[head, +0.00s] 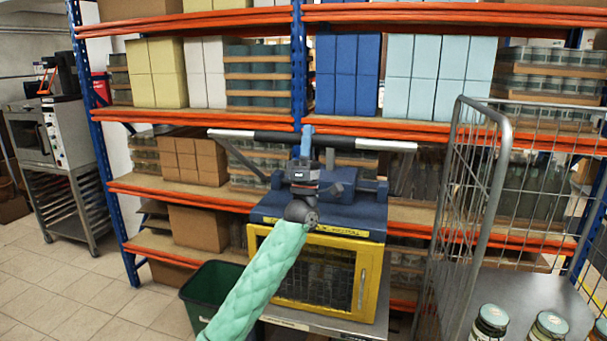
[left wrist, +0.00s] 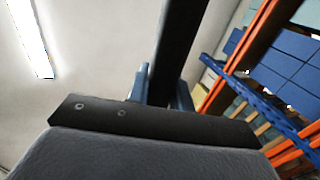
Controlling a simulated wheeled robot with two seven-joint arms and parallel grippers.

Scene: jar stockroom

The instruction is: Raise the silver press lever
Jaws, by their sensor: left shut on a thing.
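The press lever is a long crossbar with silver ends and a black middle grip (head: 265,136). It lies nearly level above the press (head: 342,217), which has a dark blue top and a yellow-framed mesh front. My left gripper (head: 306,139) is shut on the black middle of the bar. Its arm, in a mint green sleeve, comes up in front of the press. In the left wrist view the black bar (left wrist: 183,45) runs from the top edge down between the blue fingers (left wrist: 160,92). My right gripper does not show.
A wire roll cage (head: 475,190) stands close on the right, with lidded jars (head: 490,321) at the bottom right. A dark green bin (head: 212,290) stands left of the press. Orange and blue shelving (head: 200,119) with boxes and jars fills the back. The tiled floor is clear at left.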

